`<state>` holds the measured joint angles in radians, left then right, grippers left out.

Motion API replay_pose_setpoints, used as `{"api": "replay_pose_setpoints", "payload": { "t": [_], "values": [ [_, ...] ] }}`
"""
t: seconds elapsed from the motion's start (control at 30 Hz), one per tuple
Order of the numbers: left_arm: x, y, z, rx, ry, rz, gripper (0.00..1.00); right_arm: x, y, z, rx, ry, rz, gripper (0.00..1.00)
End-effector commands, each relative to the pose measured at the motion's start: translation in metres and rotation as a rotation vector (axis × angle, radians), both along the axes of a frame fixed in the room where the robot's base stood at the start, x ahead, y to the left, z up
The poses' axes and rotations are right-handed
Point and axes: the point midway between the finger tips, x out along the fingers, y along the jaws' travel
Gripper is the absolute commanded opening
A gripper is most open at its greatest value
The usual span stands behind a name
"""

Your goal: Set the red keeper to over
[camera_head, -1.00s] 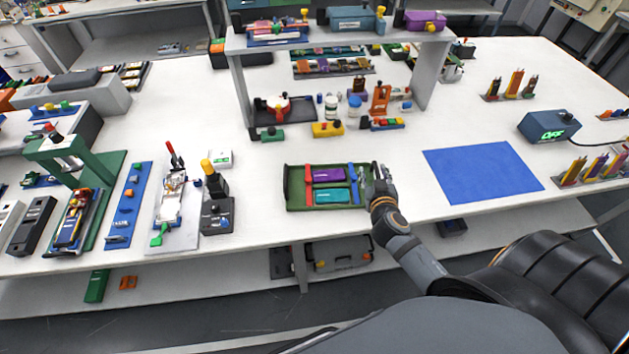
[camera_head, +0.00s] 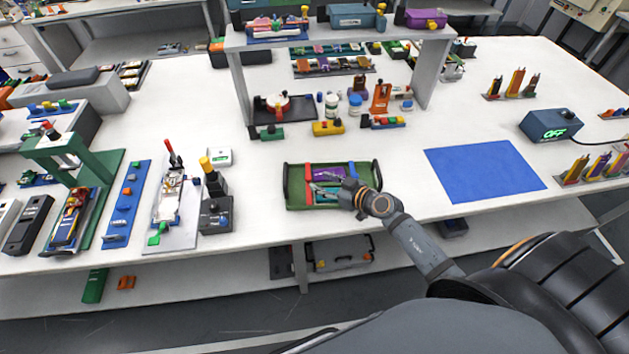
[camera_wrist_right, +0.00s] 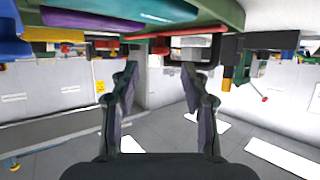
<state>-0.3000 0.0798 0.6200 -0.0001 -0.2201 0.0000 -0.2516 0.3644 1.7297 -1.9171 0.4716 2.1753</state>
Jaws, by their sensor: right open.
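The red keeper (camera_head: 308,181) is a thin red bar on the left side of a green tray (camera_head: 293,206) on the white table. It runs front to back beside a purple pouch cell (camera_head: 324,173) and a teal pouch cell (camera_head: 324,200). My left gripper is not in view.
A blue mat (camera_head: 485,172) lies to the right. A dark fixture with a yellow-topped handle (camera_head: 213,185) stands to the left. A white shelf (camera_head: 340,45) rises behind.

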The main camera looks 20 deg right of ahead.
Motion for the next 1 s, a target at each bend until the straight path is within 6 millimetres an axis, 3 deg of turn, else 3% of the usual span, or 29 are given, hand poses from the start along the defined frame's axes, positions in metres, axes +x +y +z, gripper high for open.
{"api": "replay_pose_setpoints", "payload": {
  "t": [0.2,0.57,0.9,1.0],
  "values": [
    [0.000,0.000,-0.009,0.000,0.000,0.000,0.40,0.029,0.014,-0.014,0.001,-0.001,0.000,0.46],
    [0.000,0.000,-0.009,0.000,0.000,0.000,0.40,0.035,0.017,-0.016,0.000,0.000,0.001,0.46],
    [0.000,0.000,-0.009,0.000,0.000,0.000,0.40,0.035,0.017,-0.016,0.000,0.000,0.001,0.01],
    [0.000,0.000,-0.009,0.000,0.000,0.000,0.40,0.035,0.017,-0.016,-0.001,0.000,0.000,0.00]
  ]
}}
